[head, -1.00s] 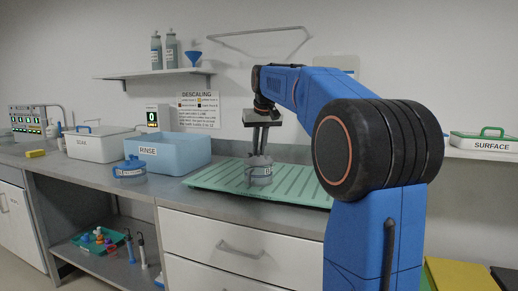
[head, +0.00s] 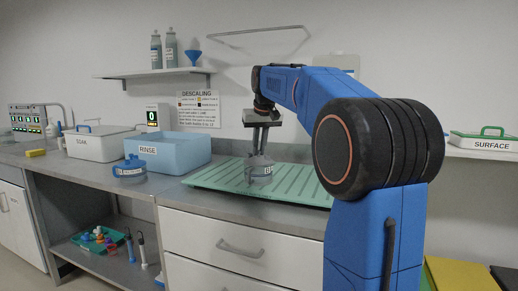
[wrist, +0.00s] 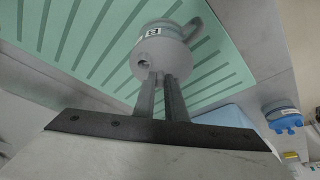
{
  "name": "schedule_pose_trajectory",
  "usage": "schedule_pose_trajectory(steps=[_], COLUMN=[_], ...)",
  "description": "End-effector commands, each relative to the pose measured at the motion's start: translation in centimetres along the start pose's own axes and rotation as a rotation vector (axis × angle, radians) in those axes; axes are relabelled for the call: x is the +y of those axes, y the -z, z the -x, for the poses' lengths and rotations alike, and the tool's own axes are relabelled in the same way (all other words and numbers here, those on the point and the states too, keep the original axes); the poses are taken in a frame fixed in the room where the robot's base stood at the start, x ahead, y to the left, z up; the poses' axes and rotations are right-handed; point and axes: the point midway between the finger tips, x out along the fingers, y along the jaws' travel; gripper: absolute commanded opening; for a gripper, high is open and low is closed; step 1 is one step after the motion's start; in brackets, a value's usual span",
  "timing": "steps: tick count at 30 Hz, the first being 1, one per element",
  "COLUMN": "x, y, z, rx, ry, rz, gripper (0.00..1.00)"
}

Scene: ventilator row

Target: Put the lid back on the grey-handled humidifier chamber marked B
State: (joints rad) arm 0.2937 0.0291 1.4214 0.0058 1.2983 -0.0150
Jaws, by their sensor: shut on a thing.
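The grey-handled humidifier chamber marked B (head: 260,178) stands upright on the green ribbed mat (head: 215,179). In the wrist view, the chamber (wrist: 172,27) shows its B label and grey handle (wrist: 208,22). The grey lid (head: 259,160) is at the top of the chamber; in the wrist view, the lid (wrist: 152,58) faces me, with a dark round hole. My gripper (head: 260,149) points down from above, shut on the lid's top. It also shows in the wrist view (wrist: 163,80). The fingers hide the gripped part, and I cannot tell whether the lid is fully seated.
A blue-handled chamber (head: 129,170) stands left of the mat, before the blue RINSE tub (head: 180,150). The white SOAK tub (head: 95,148) is farther left. A shelf (head: 150,75) with bottles hangs above. The mat's right part is clear but partly behind my arm.

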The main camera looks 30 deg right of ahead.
Motion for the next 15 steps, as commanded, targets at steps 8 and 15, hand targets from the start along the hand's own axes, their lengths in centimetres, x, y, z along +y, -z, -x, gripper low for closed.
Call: schedule_pose_trajectory(steps=[8,15], x=[0.00,0.00], y=[0.00,0.00], z=[0.00,0.00], rx=[0.000,0.000], ry=[0.000,0.000], rz=[0.000,0.000], gripper=[0.00,0.33])
